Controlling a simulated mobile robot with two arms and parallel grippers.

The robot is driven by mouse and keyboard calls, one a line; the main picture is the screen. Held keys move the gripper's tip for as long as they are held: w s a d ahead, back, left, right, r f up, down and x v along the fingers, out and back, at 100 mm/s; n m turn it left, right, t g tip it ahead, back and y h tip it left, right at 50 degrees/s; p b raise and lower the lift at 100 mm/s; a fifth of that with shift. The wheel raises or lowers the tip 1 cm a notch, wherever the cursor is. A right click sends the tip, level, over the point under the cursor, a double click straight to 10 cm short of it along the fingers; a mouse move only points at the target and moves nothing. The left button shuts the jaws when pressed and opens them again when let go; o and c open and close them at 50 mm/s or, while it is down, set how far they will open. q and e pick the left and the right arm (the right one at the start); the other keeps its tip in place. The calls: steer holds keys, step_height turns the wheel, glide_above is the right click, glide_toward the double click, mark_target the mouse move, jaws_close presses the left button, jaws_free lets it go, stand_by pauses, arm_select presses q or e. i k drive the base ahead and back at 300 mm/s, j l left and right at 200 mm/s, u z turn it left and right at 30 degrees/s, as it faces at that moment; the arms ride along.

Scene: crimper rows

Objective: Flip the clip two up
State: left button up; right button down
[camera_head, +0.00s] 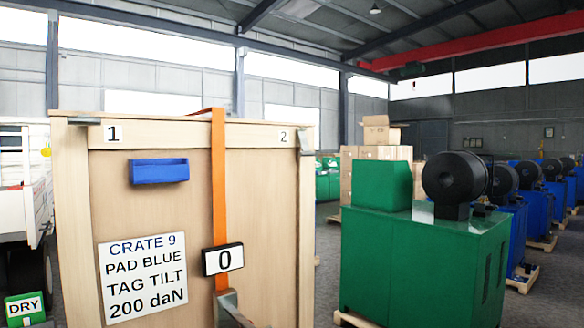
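A tall wooden crate (180,220) stands close in front of me. At its top right corner, beside a white label "2" (284,136), is a small grey metal clip (305,142), which I take as clip two. It hangs down along the crate's right edge; its exact angle is hard to tell. At the top left, beside label "1" (111,134), another grey clip (84,121) lies along the top edge. Neither of my grippers can be made out in the head view.
An orange strap (218,180) runs down the crate front, with a "0" display (223,260) and a grey metal part (232,308) below. A blue holder (159,171) and a printed sign (142,278) are on the front. Green machine (420,260) stands right; a "DRY" box (25,309) lower left.

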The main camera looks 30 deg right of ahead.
mark_target(305, 152)
steer(key=z, duration=1.15)
